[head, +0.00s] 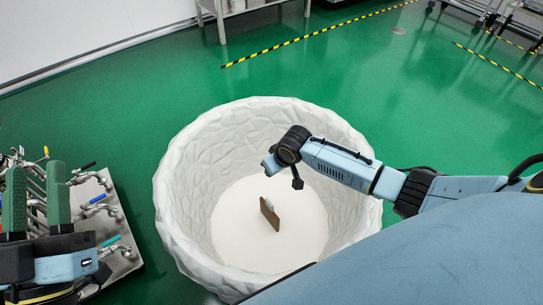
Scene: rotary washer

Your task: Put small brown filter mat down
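The small brown filter mat (269,214) is inside the large white tub (182,205). It is tilted nearly on edge, with a pale grey piece at its top; I cannot tell whether it touches the tub floor. My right arm reaches in from the right over the tub. The end of my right arm (284,174) is above the mat, with a visible gap between them. Its fingers are not clear, so I cannot tell whether they are open or shut. My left gripper (37,168), with green fingers, is open and empty at the lower left, away from the tub.
A metal stand with several valves and coloured levers (104,208) is at the left, beside my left gripper. A metal table (235,8) stands at the back wall. The green floor (440,110) behind the tub is clear, with yellow-black tape lines.

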